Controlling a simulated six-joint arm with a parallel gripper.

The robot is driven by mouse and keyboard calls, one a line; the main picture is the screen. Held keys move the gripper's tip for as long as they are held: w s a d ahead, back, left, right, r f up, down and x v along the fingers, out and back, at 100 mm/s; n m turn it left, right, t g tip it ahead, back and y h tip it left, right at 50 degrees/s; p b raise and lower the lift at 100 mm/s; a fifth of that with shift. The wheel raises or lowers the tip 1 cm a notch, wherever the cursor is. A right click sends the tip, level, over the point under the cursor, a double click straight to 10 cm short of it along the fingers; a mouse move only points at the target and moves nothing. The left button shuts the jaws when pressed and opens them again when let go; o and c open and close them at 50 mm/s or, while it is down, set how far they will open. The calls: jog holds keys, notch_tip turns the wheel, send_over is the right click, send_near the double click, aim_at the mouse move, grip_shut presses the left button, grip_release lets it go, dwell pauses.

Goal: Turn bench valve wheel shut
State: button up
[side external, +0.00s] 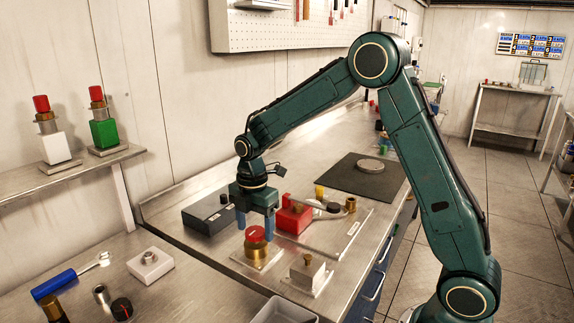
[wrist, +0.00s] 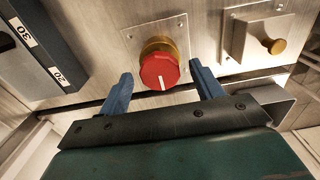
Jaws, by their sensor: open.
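The valve wheel (side external: 257,235) is a red cap with a white line on a brass body, fixed to a square metal plate on the bench. It also shows in the wrist view (wrist: 160,72), where its white mark points roughly up and down the picture. My gripper (side external: 256,228) is above the wheel, pointing down. Its two blue fingers are open, and in the wrist view (wrist: 158,90) they stand apart on the left and right of the red wheel. No contact with the wheel is visible.
A plate with a small brass knob (side external: 307,269) sits right of the wheel. A dark box (side external: 208,212) stands to the left and a red block (side external: 294,214) behind. A grey tray (side external: 282,310) is at the front. A dark mat (side external: 355,178) lies farther back.

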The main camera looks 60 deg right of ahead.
jog(key=shift+c, duration=0.4)
jog(key=c, duration=0.9)
